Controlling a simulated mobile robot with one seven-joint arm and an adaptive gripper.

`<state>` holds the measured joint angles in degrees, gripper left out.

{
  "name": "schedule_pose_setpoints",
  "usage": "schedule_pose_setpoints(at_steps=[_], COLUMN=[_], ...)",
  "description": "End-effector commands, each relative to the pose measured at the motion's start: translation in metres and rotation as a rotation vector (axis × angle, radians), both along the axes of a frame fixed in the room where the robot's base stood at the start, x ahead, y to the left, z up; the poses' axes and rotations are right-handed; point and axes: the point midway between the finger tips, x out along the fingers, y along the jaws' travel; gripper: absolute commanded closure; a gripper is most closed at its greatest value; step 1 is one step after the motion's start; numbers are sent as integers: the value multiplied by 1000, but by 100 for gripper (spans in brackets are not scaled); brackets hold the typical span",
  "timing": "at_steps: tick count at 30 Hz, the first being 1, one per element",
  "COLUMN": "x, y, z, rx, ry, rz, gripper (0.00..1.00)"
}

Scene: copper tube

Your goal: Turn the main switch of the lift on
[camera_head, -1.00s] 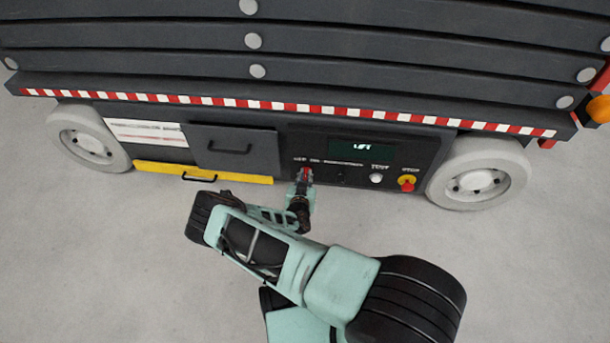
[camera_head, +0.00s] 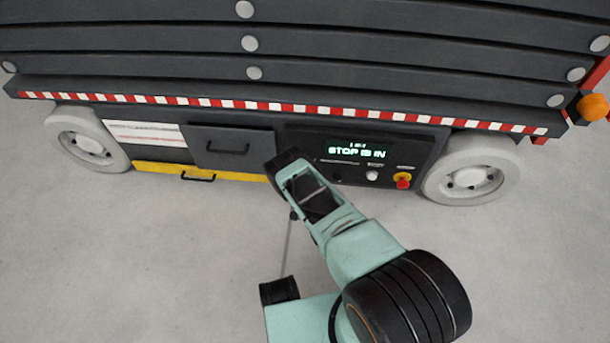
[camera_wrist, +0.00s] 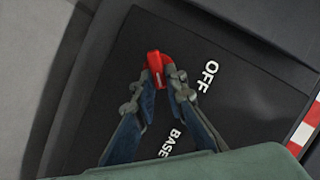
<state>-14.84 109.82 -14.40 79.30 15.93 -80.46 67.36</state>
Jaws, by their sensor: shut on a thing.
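The lift (camera_head: 400,55) is a dark grey machine with a control panel (camera_head: 300,142) low on its side. The main switch (camera_wrist: 155,64) is a red knob with a raised handle on the black panel. The words OFF and BASE are printed near it in the wrist view. My gripper (camera_wrist: 162,78) is shut on the handle, one finger on each side. In the head view my arm hides the switch and fingertips. The panel's display (camera_head: 357,151) is lit and reads "STOP IS IN", with a smaller line above.
A drawer (camera_head: 232,146) with a handle and a yellow strip (camera_head: 240,177) lie to the left. White wheels flank the panel. The floor is clear.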

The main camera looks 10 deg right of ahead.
Motion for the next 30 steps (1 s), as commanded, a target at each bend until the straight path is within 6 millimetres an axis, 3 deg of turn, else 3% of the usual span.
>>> schedule_pose_setpoints(at_steps=[12, 28, 29, 30], x=[1, 1, 1, 1], y=[-2, -1, -1, 0], z=[-2, -2, -2, -2], rx=[178, 201, 201, 201], ry=[-60, -66, -66, -66], rz=[-1, 2, 2, 2], gripper=[100, 100, 88, 83])
